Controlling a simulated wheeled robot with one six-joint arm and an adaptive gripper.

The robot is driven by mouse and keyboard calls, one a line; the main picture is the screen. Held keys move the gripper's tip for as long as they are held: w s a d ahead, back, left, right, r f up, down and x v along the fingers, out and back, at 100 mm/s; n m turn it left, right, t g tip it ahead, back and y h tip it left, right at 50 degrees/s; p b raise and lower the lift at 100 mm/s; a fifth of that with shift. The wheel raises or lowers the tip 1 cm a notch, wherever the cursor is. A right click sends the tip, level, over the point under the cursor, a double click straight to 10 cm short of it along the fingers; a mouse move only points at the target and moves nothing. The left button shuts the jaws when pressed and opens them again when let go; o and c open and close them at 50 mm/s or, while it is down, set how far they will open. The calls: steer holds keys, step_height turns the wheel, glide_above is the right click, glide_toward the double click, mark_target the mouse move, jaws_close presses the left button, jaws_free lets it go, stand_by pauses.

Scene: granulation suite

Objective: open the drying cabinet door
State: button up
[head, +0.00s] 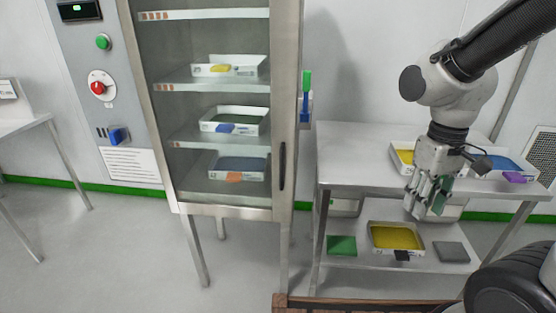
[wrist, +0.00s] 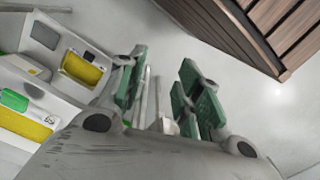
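The drying cabinet (head: 173,135) stands left of centre in the head view, with a steel frame and a glass door (head: 180,98) that looks closed. Trays with yellow, blue and orange items show on shelves behind the glass. A dark vertical handle (head: 282,166) sits on the door's right edge. A green and blue lever-like part (head: 306,96) is at the cabinet's right side. My gripper (head: 430,208) is well right of the handle, in front of the side table, pointing down. In the wrist view its green-padded fingers (wrist: 162,84) are apart with nothing between them.
The steel side table (head: 345,160) bears trays on top and a yellow-filled tray (head: 397,238) on its lower shelf. A wall panel (head: 98,60) with a red knob is left of the cabinet. A brown slatted surface (head: 355,304) is at the front. Floor before the cabinet is clear.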

steer(key=w+a+f+n+t+y, duration=0.15)
steer(key=w+a+f+t, duration=0.35)
steer(key=a+f, duration=0.7)
steer(key=w+a+f+n+t+y, duration=0.1)
steer(key=w+a+f+t+y, duration=0.1)
steer(key=w+a+f, duration=0.75)
steer(key=w+a+r+t+y, duration=0.3)
steer(key=r+t, duration=0.2)
steer(key=r, duration=0.1)
steer(key=w+a+r+t+y, duration=0.2)
steer(key=r+t+y, duration=0.15)
steer(key=r, duration=0.25)
steer(key=shift+t+h, duration=0.35)
steer(key=shift+h, duration=0.05)
steer(key=x, duration=0.7)
steer(key=shift+w+a+r, duration=0.2)
steer(key=shift+w+r, duration=0.05)
steer(key=shift+w, duration=0.1)
jaws_close()
